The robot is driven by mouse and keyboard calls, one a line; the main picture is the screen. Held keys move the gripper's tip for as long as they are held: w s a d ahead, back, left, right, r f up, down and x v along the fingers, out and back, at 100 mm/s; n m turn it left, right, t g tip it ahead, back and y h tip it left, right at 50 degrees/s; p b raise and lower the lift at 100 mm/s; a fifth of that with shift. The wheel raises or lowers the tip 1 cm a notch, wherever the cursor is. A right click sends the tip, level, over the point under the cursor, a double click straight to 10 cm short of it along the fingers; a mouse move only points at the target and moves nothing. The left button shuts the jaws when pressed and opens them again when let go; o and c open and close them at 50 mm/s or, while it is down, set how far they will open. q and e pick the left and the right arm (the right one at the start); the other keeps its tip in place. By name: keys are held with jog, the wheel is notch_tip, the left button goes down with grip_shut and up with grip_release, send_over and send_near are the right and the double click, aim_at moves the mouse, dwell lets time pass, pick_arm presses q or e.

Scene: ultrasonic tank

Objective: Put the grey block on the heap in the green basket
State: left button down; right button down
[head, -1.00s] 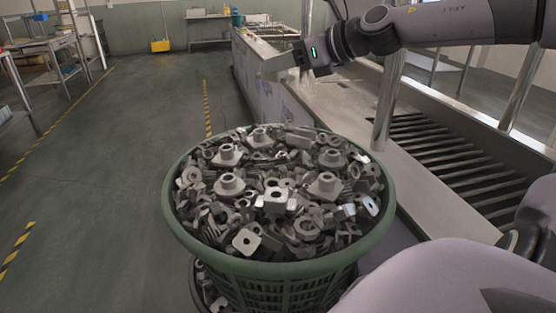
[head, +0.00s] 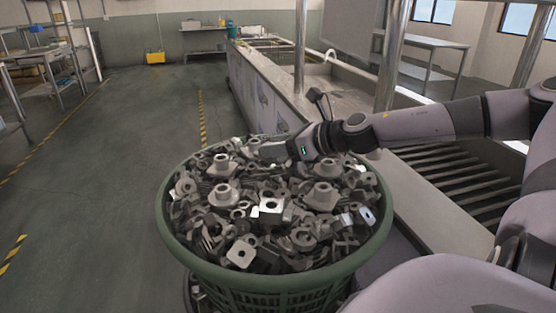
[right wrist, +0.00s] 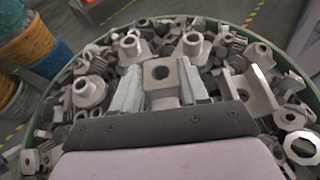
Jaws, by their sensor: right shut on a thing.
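The green basket (head: 170,231) stands in front of me in the head view, heaped with many grey metal parts (head: 268,208). My right gripper (head: 268,151) reaches in from the right, low over the far part of the heap. In the right wrist view the gripper (right wrist: 160,90) is shut on the grey block (right wrist: 161,72), which has a round hole and sits between the two fingers. The block is at the heap's surface; I cannot tell whether it touches the parts below. In the head view the block is hard to make out. My left gripper is not in view.
A long metal tank line (head: 262,92) with a slatted section (head: 462,185) runs along the right of the basket. Upright steel posts (head: 391,55) stand on it. Coloured baskets (right wrist: 25,45) show in the right wrist view.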

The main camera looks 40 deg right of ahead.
aim_at(285, 158)
notch_tip(285, 158, down, 4)
jog(key=shift+r+b, duration=0.25)
jog(key=shift+b, duration=0.15)
jog(key=shift+f, duration=0.15)
jog(key=c, duration=0.6)
grip_release()
